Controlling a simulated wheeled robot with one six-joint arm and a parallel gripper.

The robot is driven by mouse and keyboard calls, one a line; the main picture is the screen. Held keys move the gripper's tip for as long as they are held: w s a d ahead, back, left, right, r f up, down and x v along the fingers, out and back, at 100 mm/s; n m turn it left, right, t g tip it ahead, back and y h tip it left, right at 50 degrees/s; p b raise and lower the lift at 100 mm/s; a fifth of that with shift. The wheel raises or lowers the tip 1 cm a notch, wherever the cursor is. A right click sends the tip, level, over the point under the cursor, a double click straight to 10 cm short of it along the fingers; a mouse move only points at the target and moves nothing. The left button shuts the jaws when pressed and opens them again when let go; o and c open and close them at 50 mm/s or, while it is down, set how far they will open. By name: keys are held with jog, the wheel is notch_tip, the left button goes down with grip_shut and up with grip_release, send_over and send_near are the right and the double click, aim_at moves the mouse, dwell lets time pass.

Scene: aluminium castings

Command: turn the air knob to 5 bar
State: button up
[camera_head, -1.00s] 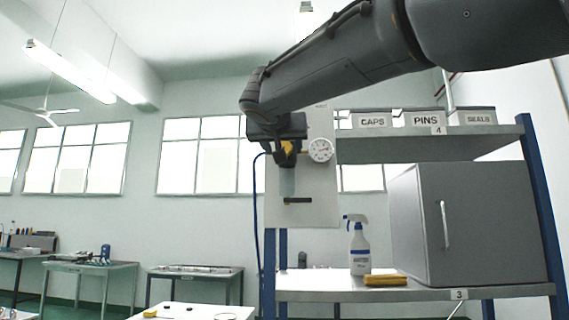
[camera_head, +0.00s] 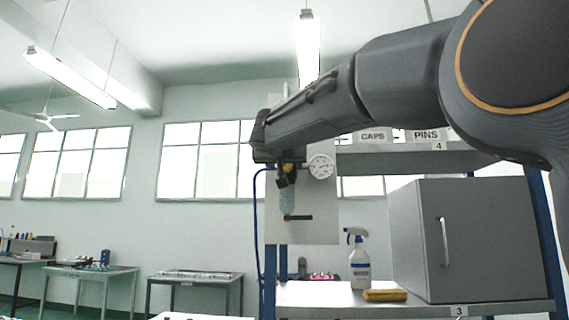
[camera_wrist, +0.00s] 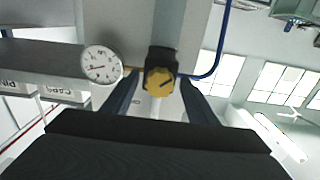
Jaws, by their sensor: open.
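The air knob (camera_wrist: 158,82) is yellow with a dark mark on its face, on a dark body on the pale panel (camera_head: 318,225). My gripper (camera_wrist: 158,79) is open and empty, with one finger on each side of the knob and visible gaps between. In the head view, my gripper (camera_head: 283,174) is at the yellow knob (camera_head: 291,168) and partly hides it. The round white gauge (camera_head: 321,167) is just right of the knob; it also shows in the wrist view (camera_wrist: 101,64). Its needle is visible there, but the numbers are too small to read.
A blue hose (camera_head: 256,215) runs down the panel's left edge. Below the knob are a pale bowl and a black lever (camera_head: 298,217).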

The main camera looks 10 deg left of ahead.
jog(key=c, duration=1)
jog(key=shift+n, duration=0.3)
jog(key=n+b, duration=0.2)
jog(key=n, duration=0.1)
jog(key=shift+f+n+b, duration=0.1)
jog(key=shift+n+b, duration=0.2)
jog(key=shift+b, duration=0.05)
jog(key=n+b, duration=0.1)
jog(key=n, duration=0.2)
jog(key=shift+n, duration=4)
